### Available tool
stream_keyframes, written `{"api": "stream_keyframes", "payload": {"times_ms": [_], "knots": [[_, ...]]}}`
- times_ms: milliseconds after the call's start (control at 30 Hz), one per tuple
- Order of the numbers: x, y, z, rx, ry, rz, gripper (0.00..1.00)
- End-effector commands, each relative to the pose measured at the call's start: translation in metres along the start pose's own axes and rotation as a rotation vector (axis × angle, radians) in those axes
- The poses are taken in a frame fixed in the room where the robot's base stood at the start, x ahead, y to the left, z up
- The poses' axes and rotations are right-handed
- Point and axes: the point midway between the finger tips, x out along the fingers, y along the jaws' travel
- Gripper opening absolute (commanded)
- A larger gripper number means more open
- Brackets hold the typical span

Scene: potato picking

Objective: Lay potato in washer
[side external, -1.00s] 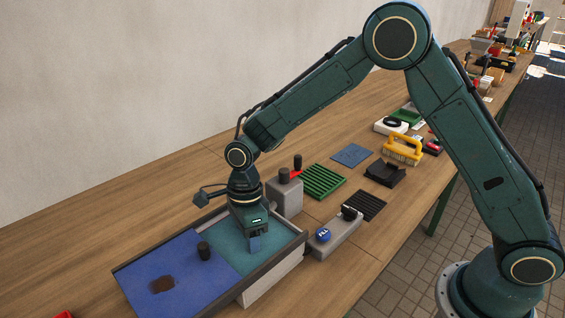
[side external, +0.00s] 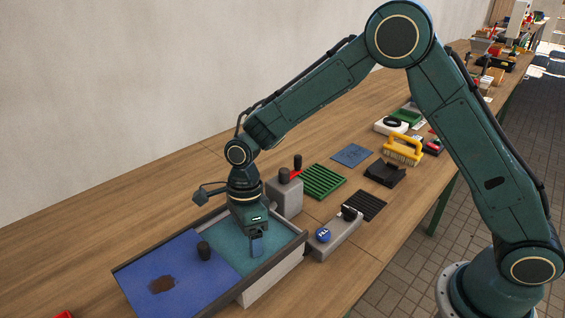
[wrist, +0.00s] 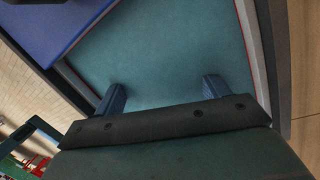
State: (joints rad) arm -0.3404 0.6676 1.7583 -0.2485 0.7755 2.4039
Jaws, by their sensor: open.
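The washer seems to be the open box (side external: 273,284) with pale walls and a dark rim at the front. A blue lid (side external: 195,262) with a black knob (side external: 204,251) covers its left part, and its right part shows a teal inside. My gripper (side external: 257,249) points down over this teal part. In the wrist view my gripper (wrist: 164,86) has its two blue fingers apart, with only teal surface between them. A dark brown patch (side external: 162,285) lies on the blue lid; I cannot tell whether it is dirt or the potato. No potato is clearly visible elsewhere.
A grey block with black knobs (side external: 284,198) stands behind the box. A green ribbed mat (side external: 324,181), a black grate (side external: 364,205) and a yellow brush (side external: 402,150) lie further back. The left table is mostly clear.

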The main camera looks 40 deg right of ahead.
Motion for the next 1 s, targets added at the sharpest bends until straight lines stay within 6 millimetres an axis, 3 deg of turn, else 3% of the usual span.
{"api": "stream_keyframes", "payload": {"times_ms": [700,1000], "knots": [[-0.1,-0.001,0.001,0.001,-0.003,-0.002,0.74],[-0.116,0.0,0.0,0.001,-0.001,0.0,0.74]]}}
